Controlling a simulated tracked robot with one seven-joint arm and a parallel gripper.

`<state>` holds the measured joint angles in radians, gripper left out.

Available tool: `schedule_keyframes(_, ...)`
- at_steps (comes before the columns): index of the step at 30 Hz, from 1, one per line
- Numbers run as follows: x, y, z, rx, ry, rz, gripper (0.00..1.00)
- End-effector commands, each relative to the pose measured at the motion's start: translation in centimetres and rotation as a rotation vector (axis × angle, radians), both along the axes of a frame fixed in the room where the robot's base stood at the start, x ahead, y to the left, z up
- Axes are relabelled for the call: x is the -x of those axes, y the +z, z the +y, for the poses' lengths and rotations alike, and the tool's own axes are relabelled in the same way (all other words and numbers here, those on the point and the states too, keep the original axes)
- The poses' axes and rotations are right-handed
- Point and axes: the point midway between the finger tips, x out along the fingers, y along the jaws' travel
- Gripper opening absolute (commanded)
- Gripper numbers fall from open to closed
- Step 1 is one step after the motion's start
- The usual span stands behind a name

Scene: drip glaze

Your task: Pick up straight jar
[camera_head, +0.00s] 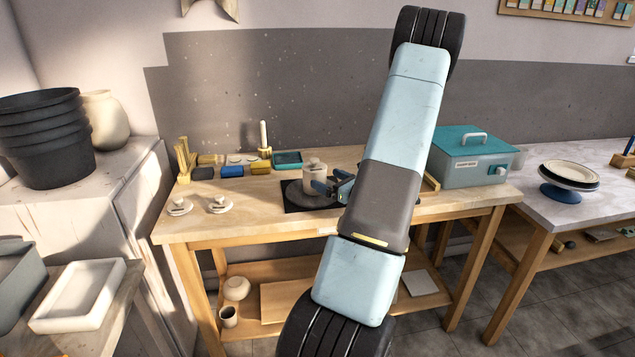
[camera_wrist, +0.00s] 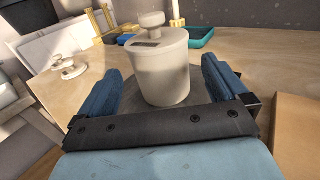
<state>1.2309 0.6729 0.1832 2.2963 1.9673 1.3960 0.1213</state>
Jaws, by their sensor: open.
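The straight jar (camera_head: 315,177) is a pale cream cylinder with a knobbed lid. In the wrist view the jar (camera_wrist: 162,72) stands ahead, between my two blue fingers, with a gap visible on each side. A small dark label is on its upper side. My gripper (camera_wrist: 162,90) is open around the front of the jar. In the head view my gripper (camera_head: 330,187) reaches the jar from the right, and my arm hides part of the table.
Two small white lids (camera_head: 218,205) lie at the table's left. A teal tray (camera_head: 287,159), blue and yellow blocks (camera_head: 232,170) and a candle-like stick (camera_head: 264,136) stand behind the jar. A teal box (camera_head: 474,158) sits at the right.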

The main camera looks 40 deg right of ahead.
Motion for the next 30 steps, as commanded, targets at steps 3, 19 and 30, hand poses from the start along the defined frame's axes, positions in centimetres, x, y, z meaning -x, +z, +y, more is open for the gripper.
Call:
schedule_keyframes(3, -1.5, 0.0, 0.1, 0.000, 0.002, 0.001, 1.00)
schedule_keyframes(19, -5.9, 0.0, 0.6, 0.001, 0.002, 0.000, 1.00)
schedule_keyframes(30, -7.5, 0.0, 0.6, 0.000, 0.000, 0.001, 1.00)
